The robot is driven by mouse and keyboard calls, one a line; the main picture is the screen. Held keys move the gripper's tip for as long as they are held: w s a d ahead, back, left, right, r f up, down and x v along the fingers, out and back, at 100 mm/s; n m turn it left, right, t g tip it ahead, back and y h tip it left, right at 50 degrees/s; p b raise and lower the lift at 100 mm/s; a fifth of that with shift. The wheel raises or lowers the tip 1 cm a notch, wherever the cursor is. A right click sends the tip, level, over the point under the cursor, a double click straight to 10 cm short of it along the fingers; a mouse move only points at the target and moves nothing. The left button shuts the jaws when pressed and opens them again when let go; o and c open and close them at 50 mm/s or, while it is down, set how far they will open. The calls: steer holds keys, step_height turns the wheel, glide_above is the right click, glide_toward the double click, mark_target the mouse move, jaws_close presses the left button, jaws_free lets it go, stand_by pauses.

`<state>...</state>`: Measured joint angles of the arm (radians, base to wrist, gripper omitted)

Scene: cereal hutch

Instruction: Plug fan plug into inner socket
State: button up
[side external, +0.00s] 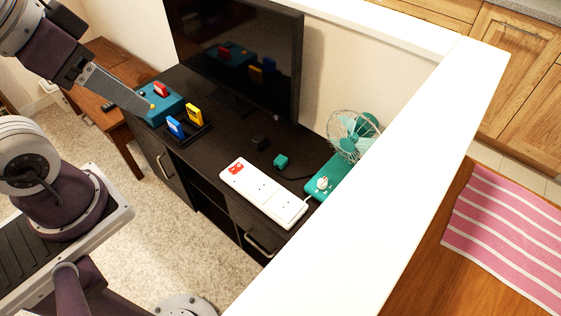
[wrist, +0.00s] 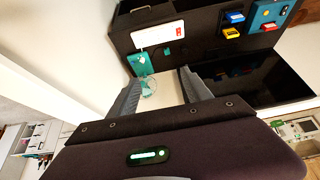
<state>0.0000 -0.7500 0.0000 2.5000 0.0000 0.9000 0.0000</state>
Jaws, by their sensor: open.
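The small teal fan plug (side external: 281,161) lies loose on the dark cabinet top, behind the white power strip. It also shows in the wrist view (wrist: 167,51). The power strip (side external: 262,191) has a red switch at its far-left end and several sockets, with no plug in them. The teal fan (side external: 353,137) stands on the right by the white partition, and a dark cable runs near its base. My gripper (side external: 148,107) is open and empty, high at the left near the teal console, well away from the plug. Its two fingers (wrist: 160,82) are apart in the wrist view.
A teal console (side external: 166,110) and a rack with blue and yellow cartridges (side external: 195,132) stand at the left. A television (side external: 240,60) stands behind. The white partition (side external: 420,145) rises close on the right.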

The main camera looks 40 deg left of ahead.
steer(key=shift+o, duration=0.5)
steer(key=w+d+r+m+g+h, duration=0.1)
steer(key=w+d+m+g+h, duration=0.15)
steer(key=w, duration=0.95)
steer(key=w+a+f+m, duration=0.1)
steer(key=w+f+m, duration=0.15)
steer(key=w, duration=0.45)
steer(key=w+a+f+m, duration=0.1)
steer(key=w+f+m, duration=0.1)
steer(key=w+f, duration=0.35)
steer(key=w+a+f+m+g+y, duration=0.15)
steer(key=w+f+m, duration=0.25)
steer(key=w+f, duration=0.85)
steer(key=f+m, duration=0.2)
steer(key=f, duration=0.5)
steer(key=a+f+m+g, duration=0.1)
steer(key=f+m, duration=0.1)
steer(key=f, duration=0.6)
steer(key=f+m+y, duration=0.1)
steer(key=f, duration=0.6)
steer(key=shift+a+f+m+g, duration=0.2)
steer(key=shift+f+m+g, duration=0.1)
steer(key=shift+m, duration=0.1)
steer(key=shift+s+f, duration=0.1)
steer(key=shift+f, duration=0.15)
